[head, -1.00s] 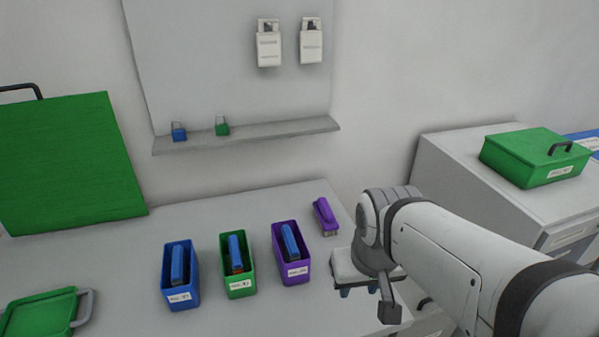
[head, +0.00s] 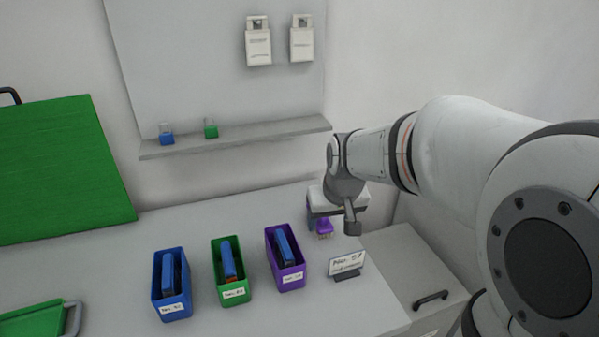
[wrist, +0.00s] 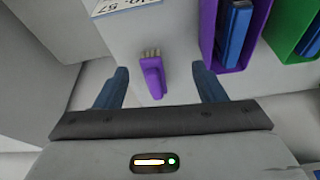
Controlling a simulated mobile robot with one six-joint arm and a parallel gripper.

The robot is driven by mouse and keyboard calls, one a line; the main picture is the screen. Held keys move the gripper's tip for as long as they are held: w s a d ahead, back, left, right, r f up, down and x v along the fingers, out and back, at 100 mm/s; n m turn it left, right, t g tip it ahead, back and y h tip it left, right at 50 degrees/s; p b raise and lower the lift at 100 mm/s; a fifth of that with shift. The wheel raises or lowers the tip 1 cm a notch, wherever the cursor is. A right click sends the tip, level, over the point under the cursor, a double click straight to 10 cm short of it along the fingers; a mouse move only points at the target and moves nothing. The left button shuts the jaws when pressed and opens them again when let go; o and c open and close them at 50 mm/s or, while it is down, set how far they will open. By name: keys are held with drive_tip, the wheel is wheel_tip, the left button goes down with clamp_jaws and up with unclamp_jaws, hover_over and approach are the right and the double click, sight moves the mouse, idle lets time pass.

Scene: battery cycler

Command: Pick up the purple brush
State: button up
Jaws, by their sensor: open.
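The purple brush (wrist: 152,77) lies on the bench, its pale bristles pointing up in the wrist view. In the head view the brush (head: 324,227) is mostly hidden behind and below my gripper (head: 327,213). In the wrist view my gripper (wrist: 160,82) is open and empty. Its two blue fingers stand apart, with the brush showing between them, nearer the left finger. I cannot tell how far above the brush the fingertips are.
A purple bin (head: 271,256), a green bin (head: 236,295) and a blue bin (head: 176,310), each holding a blue item, stand left of the brush. A label stand (head: 347,265) is in front. A wall shelf (head: 240,136) is behind. The bench's right edge is close.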

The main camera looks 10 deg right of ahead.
drive_tip(key=shift+n+t, duration=0.3)
drive_tip(key=shift+t, duration=0.1)
drive_tip(key=w+f, duration=0.1)
drive_tip(key=w, duration=0.3)
drive_tip(key=w+f, duration=0.1)
drive_tip(key=w, duration=0.3)
drive_tip(key=w+f, duration=0.2)
drive_tip(key=w, duration=0.2)
drive_tip(key=shift+d, duration=0.3)
drive_tip(key=p+x, duration=0.1)
drive_tip(key=x, duration=0.6)
drive_tip(key=shift+f, duration=0.4)
drive_tip(key=c, duration=1.1)
